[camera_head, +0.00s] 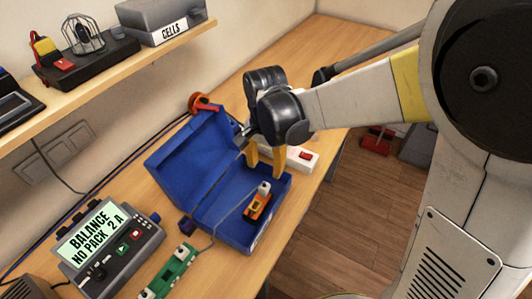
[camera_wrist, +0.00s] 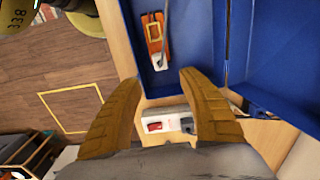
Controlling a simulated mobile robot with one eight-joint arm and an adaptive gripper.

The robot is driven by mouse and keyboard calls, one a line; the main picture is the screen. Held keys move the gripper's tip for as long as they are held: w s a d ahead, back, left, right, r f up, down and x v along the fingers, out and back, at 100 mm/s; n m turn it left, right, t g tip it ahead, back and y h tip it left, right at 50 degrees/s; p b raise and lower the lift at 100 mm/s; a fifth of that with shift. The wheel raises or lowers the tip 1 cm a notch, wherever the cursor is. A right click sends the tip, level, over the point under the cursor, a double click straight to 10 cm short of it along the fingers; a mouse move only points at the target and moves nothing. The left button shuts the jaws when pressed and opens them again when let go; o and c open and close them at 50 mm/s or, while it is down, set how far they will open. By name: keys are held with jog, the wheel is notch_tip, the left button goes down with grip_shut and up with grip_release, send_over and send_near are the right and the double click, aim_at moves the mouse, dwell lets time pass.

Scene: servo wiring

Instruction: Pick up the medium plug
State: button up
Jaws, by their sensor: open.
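An open blue case (camera_head: 222,226) stands on the bench, with its lid raised at the left. In it lies an orange block (camera_head: 257,207) with a pale cap-like end (camera_head: 264,188); a thin grey cable runs from near it to a green piece (camera_head: 172,272) on the bench. I cannot tell for sure which part is the medium plug. The orange block also shows at the top of the wrist view (camera_wrist: 152,38). My gripper (camera_head: 266,164) is open and empty above the case's far end, its fingers (camera_wrist: 157,82) apart and clear of the orange block.
A white power strip (camera_head: 302,158) with a red switch lies beyond the case. The bench's right edge drops to the floor.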

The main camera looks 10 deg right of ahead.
aim_at(264, 186)
jog(key=f+b, duration=0.1)
jog(key=f, duration=0.4)
jog(key=f+b, duration=0.2)
jog(key=f, duration=0.3)
jog(key=shift+s+a+f, duration=0.1)
jog(key=shift+s+a, duration=0.05)
jog(key=shift+a, duration=0.05)
jog(key=shift+c, duration=0.5)
jog(key=c, duration=1)
